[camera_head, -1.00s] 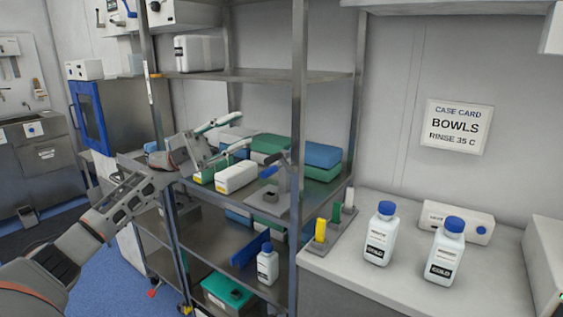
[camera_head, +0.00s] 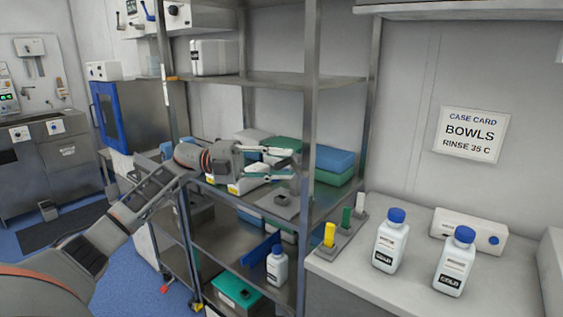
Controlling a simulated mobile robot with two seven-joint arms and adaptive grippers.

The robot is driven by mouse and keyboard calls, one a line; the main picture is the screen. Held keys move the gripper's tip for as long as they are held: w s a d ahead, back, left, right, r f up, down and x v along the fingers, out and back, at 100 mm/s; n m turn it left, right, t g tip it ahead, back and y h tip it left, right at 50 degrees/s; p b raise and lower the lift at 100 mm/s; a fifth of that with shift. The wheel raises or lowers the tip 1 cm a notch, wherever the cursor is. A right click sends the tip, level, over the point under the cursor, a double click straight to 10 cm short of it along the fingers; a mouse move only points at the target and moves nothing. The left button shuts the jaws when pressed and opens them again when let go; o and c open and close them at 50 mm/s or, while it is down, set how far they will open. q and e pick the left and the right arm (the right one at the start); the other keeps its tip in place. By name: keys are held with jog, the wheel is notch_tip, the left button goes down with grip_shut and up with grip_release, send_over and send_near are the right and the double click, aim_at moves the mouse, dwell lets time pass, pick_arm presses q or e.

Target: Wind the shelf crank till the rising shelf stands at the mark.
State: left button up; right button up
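A grey block with a flat base (camera_head: 282,201), which looks like the crank unit, sits at the front right of the middle shelf (camera_head: 218,187). In the earlier view its blue handle showed; now my gripper covers that part. My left gripper (camera_head: 280,164) reaches in from the left, its two teal-and-white fingers spread apart just above the block. A dark part lies between the fingers; I cannot tell whether they touch it. A white-and-orange strip (camera_head: 166,62) is on the left post and may be the mark. My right gripper is out of view.
Green and blue boxes (camera_head: 334,160) lie behind on the middle shelf. A front post (camera_head: 311,120) stands right of my gripper. A white bottle (camera_head: 277,266) stands on the shelf below. Two blue-capped bottles (camera_head: 391,240) stand on the counter at right.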

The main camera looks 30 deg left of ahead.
pick_arm(q)
jog(key=shift+w+d, duration=0.1)
jog(key=shift+d, duration=0.1)
jog(key=shift+c, duration=0.5)
grip_shut()
